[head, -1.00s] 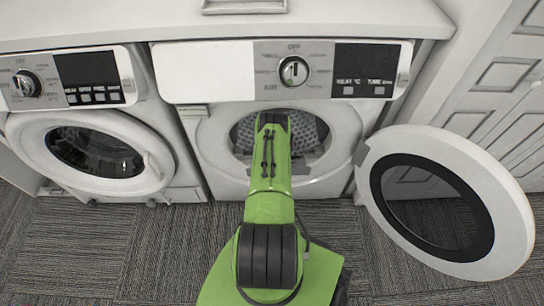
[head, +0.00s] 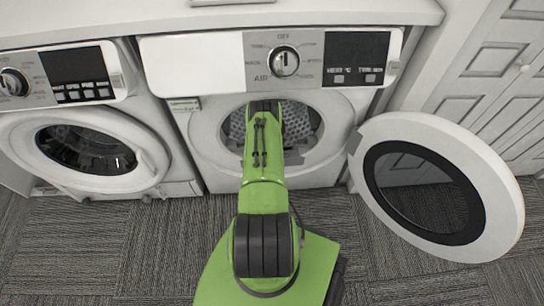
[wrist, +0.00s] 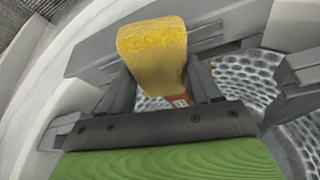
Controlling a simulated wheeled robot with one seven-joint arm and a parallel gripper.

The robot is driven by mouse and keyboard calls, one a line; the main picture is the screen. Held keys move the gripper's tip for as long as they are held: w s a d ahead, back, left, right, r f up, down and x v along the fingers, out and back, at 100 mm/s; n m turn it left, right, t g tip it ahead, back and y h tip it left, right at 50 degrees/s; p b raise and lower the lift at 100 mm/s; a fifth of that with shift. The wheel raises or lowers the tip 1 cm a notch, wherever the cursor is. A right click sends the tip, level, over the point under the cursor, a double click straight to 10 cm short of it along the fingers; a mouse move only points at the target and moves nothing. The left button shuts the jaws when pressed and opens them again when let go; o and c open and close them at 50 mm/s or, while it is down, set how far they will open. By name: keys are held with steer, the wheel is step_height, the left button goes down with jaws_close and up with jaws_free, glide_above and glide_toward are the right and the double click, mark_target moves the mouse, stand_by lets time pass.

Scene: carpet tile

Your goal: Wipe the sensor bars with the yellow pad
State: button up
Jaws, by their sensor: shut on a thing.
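The yellow pad (wrist: 152,45) is held upright between the two dark fingers of my gripper (wrist: 160,74) in the wrist view. A reddish strip shows at the pad's lower edge. My gripper is inside the round opening of the middle machine (head: 193,40), and its tip and the pad are hidden by my arm in the head view. Behind the pad is a grey panel (wrist: 95,52) with narrow slotted strips (wrist: 205,35) that may be the sensor bars. Whether the pad touches them I cannot tell.
The perforated metal drum (wrist: 240,72) lies behind and right of the pad. A dark grey block (wrist: 300,75) is at the right. The round door (head: 437,190) stands open to the right. Another machine with a shut door (head: 90,150) is on the left. Carpet (head: 90,240) is clear in front.

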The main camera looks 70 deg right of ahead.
steer(key=shift+w+d, duration=0.4)
steer(key=shift+d, duration=0.35)
step_height(320, 180, up, 6)
steer(key=p, duration=0.4)
steer(key=shift+r+p, duration=0.2)
steer(key=shift+p, duration=0.1)
steer(key=shift+f, duration=0.15)
